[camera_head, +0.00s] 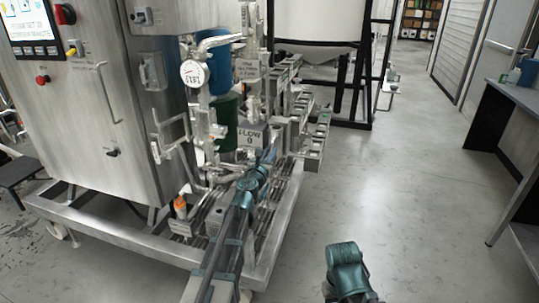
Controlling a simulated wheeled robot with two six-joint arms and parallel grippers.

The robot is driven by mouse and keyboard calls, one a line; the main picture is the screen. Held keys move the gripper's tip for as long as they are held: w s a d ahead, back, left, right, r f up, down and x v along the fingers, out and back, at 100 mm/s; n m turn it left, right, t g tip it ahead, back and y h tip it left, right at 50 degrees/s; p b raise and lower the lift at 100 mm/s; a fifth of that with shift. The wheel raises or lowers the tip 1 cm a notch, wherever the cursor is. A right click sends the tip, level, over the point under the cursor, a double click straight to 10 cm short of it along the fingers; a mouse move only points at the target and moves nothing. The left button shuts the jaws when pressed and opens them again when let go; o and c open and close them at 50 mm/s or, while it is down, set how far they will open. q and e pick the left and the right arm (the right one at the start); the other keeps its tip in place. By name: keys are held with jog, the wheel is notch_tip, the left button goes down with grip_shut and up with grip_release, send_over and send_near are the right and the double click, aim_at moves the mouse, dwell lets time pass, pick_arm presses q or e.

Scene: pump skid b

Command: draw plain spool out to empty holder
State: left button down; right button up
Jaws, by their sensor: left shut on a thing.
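A row of grey open holders (314,158) stands along the skid's right side, just right of the gripper. I cannot tell which of them is empty. My right gripper is out of view.
A steel cabinet (85,110) with a screen stands at the left. A round gauge (193,73) and blue and green vessels rise behind the gripper. The floor (420,210) right of the skid is clear up to a bench (512,95).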

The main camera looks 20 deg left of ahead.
pick_arm(q)
jog(key=shift+w, duration=2.05)
jog(key=c, duration=0.8)
grip_release()
jog(key=shift+o, duration=0.2)
jog(key=shift+s, duration=0.15)
jog(key=s, duration=1.3)
jog(key=shift+s+a, duration=0.2)
jog(key=shift+s, duration=0.1)
